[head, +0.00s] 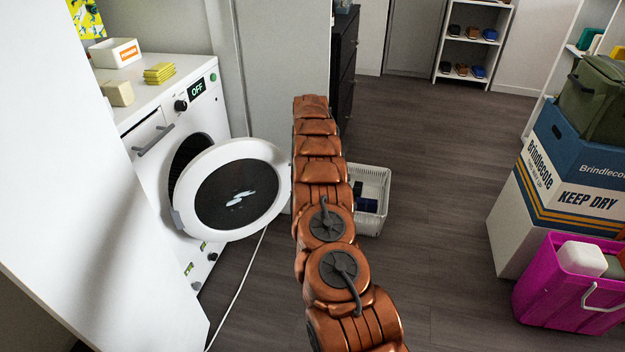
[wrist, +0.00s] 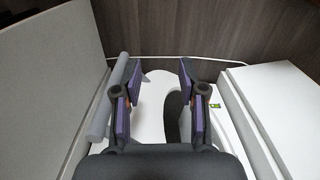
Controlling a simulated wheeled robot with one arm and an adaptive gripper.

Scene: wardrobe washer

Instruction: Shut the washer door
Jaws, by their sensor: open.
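The white washer (head: 143,68) stands at the left in the head view, its display reading OFF. Its round door (head: 238,190), a white ring around dark glass, stands swung wide open to the right. The dark drum opening shows partly behind it. My copper arm reaches up just right of the door, overlapping its right edge in the picture; its end and my gripper are hidden there. In the wrist view my gripper (wrist: 158,82) is open, its two purple-padded fingers apart with nothing held. White surfaces with a dark curved part lie beyond the fingers; I cannot tell whether they touch.
A white basket (head: 371,200) stands on the floor right of my arm. A white cord (head: 238,285) runs over the floor below the door. A magenta bin (head: 560,290) and stacked boxes (head: 575,165) stand at the right. The middle floor is clear.

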